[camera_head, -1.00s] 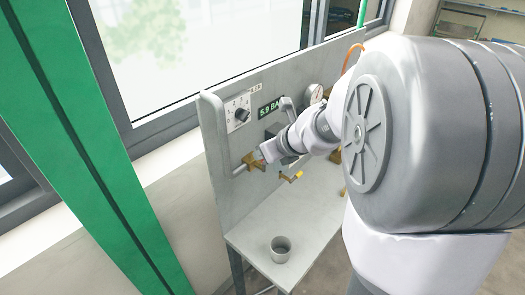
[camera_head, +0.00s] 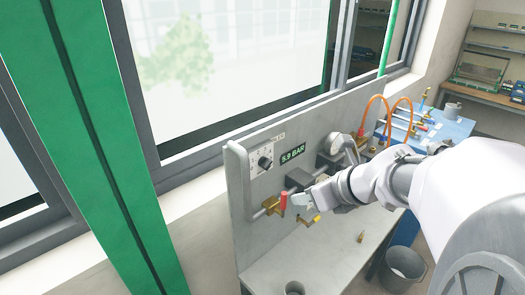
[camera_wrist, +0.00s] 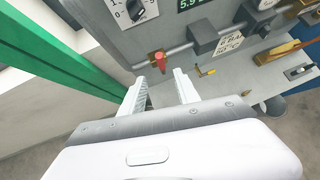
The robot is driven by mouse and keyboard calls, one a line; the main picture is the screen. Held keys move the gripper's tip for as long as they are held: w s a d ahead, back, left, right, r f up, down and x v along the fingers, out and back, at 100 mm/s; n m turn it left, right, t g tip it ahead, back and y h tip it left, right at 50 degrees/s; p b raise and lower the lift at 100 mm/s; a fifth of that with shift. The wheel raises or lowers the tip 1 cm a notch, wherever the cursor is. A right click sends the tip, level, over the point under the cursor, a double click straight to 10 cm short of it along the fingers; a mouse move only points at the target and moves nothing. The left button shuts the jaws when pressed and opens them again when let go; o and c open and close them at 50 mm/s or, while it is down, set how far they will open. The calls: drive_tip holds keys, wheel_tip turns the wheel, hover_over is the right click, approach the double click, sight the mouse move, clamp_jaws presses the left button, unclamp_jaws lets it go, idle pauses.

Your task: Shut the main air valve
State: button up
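The main air valve is a brass body (camera_head: 271,206) with a red lever (camera_head: 284,203) at the left end of the pipe on the grey panel. The lever stands roughly upright, crosswise to the pipe. The red lever (camera_wrist: 160,60) also shows in the wrist view, just beyond my fingertips. My gripper (camera_wrist: 159,77) is open and empty, its two white fingers apart with the lever ahead of the gap. In the head view my gripper (camera_head: 301,199) is right beside the lever; contact cannot be told there. The display (camera_head: 292,154) reads 5.9 BAR.
A rotary knob (camera_head: 265,162) sits above the valve. A small yellow-handled valve (camera_head: 316,219) hangs right of my gripper. A pressure gauge (camera_head: 342,147) and orange hoses (camera_head: 377,101) are further right. A cup (camera_head: 294,288) stands on the shelf (camera_head: 325,257). A green post (camera_head: 110,150) is at left.

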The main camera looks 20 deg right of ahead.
drive_tip(key=v, duration=0.4)
drive_tip(key=shift+s+p, duration=0.15)
drive_tip(key=shift+p, duration=0.2)
drive_tip(key=s+a+f+n+g+b, duration=0.1)
drive_tip(key=s+a+f+n+b, duration=0.2)
drive_tip(key=n, duration=0.7)
drive_tip(key=s+a+f+n+g+b, duration=0.1)
drive_tip(key=s+a+f+n+b, duration=0.3)
drive_tip(key=a+f+n+b, duration=0.3)
drive_tip(key=s+a+f+n+g+y+b, duration=0.1)
drive_tip(key=s+a+f+n+b, duration=0.2)
drive_tip(key=a+f+n, duration=0.3)
drive_tip(key=a+n+b, duration=0.1)
drive_tip(key=a+n, duration=0.4)
drive_tip(key=n, duration=0.2)
drive_tip(key=shift+s+b, duration=0.3)
drive_tip(key=shift+b, duration=0.1)
